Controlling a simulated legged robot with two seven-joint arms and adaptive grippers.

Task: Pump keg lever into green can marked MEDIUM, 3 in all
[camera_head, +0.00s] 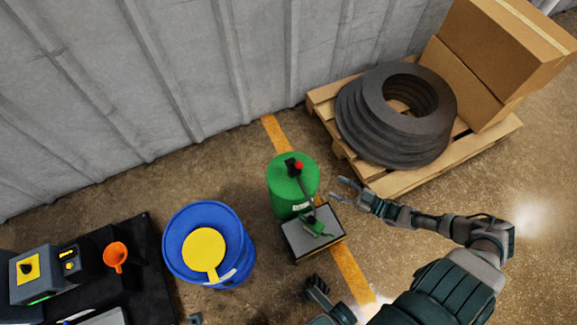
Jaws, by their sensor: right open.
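A green keg (282,190) stands upright on the floor near the middle of the camera_head view. On its top is a black pump with a red-knobbed lever (299,165). A thin dark spout runs from the pump down to the right. A small green can (316,226) sits on a low grey-topped stand (301,241) in front of the keg, under the spout. I cannot read a MEDIUM mark on it. My right gripper (347,191) is open and empty, just right of the keg, apart from the lever.
A blue drum (244,262) with a yellow funnel (204,252) stands to the left. A black table (143,262) holds an orange funnel (116,255). A pallet (395,184) with grey rings (355,130) and cardboard boxes (510,45) lies behind right. A corrugated wall closes the back.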

